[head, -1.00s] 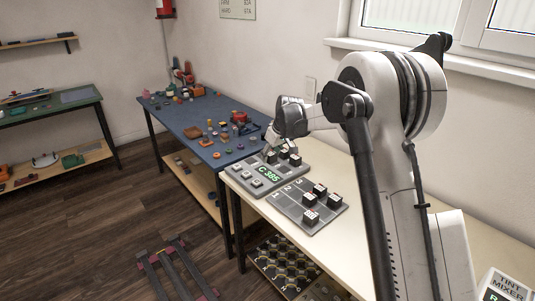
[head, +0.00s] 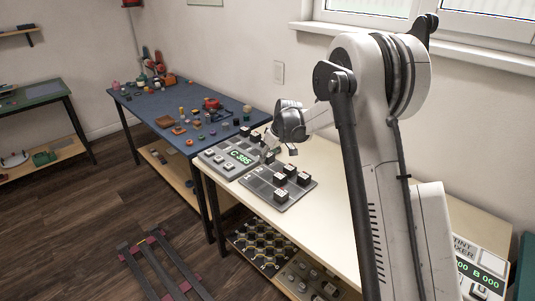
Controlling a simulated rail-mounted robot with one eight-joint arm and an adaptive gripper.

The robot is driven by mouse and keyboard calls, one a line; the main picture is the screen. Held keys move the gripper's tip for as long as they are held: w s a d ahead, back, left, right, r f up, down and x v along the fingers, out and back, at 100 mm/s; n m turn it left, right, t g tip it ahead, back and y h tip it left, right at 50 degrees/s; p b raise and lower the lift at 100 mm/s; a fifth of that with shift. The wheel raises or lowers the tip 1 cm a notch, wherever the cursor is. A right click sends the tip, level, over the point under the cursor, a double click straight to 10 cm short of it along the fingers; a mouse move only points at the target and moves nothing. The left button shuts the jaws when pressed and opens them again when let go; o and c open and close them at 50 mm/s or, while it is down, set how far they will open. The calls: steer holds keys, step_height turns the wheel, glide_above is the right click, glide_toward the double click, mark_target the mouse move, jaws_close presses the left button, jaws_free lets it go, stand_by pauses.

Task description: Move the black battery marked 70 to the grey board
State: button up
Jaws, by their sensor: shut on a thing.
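The grey board (head: 256,190) with numbered rows lies on the pale bench, with several black batteries with white tops on it, one at its front (head: 280,196). The grey device with a green display reading C 385 (head: 240,157) sits just left of it and has black batteries (head: 245,132) at its back edge. My gripper (head: 269,151) is low above the gap between device and board, shut on a small black battery (head: 269,158). Its mark cannot be read at this size, and the fingers partly hide it.
A blue table (head: 150,107) with many small parts stands behind to the left. A tint mixer (head: 478,268) sits at the bench's near right. The bench top (head: 340,200) right of the board is clear. A lower shelf holds a patterned tray (head: 262,248).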

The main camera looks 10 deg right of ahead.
mark_target(266, 174)
steer(key=shift+f+b, duration=1.1)
steer(key=shift+f, duration=1.85)
steer(key=shift+f+b, duration=0.35)
steer(key=shift+f, duration=0.15)
steer(key=o, duration=1.3)
steer(key=v, duration=1.2)
steer(key=shift+w+r, duration=0.1)
